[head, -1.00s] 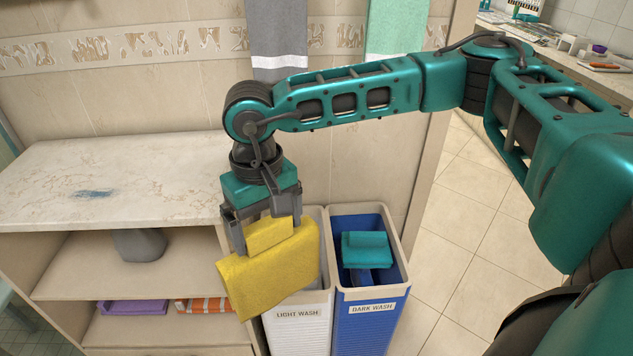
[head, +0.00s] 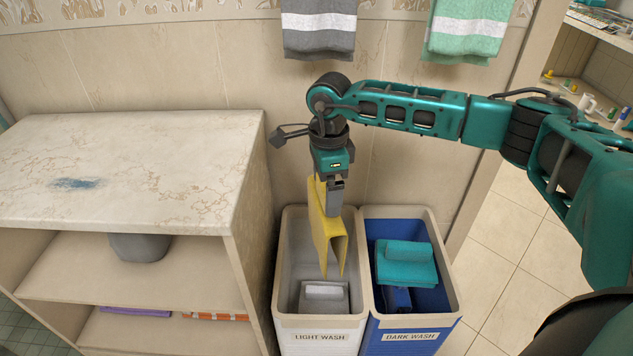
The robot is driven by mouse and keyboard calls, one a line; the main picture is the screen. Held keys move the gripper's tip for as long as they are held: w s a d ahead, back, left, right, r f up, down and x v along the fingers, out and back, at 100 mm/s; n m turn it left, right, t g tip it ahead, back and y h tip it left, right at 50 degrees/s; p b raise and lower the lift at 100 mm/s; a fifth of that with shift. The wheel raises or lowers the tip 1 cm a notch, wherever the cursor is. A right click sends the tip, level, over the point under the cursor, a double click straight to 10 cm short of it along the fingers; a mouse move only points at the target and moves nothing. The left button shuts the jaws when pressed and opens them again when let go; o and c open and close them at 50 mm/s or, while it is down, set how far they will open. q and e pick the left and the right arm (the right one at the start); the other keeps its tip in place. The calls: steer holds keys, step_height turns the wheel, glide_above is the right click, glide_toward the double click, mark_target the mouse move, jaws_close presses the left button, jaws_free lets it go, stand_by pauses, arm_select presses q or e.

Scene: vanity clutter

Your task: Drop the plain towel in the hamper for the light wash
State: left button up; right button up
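The plain yellow towel (head: 330,238) hangs folded from my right gripper (head: 327,205), which is shut on its top edge. The towel is over the opening of the white hamper labelled LIGHT WASH (head: 319,337), its lower edges hanging down at the opening. Inside that hamper lies a grey towel with a pale stripe (head: 323,297). My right arm comes in from the right. My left gripper is not in view.
The blue DARK WASH hamper (head: 410,337) stands directly to the right, with teal cloth (head: 406,265) inside. A marble-topped shelf unit (head: 150,170) stands to the left. Grey (head: 318,30) and green (head: 468,28) towels hang on the wall behind.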

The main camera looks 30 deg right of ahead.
steer(key=shift+w+d+f+m, duration=0.45)
steer(key=shift+d+f+m, duration=0.1)
steer(key=shift+m, duration=0.15)
steer(key=shift+f+b, duration=0.2)
steer(key=shift+b, duration=0.1)
steer(key=shift+f, duration=0.25)
arm_select(q)
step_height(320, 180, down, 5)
steer(key=b, duration=0.4)
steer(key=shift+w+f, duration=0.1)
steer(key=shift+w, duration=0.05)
arm_select(e)
step_height(320, 180, down, 5)
steer(key=shift+r, duration=0.1)
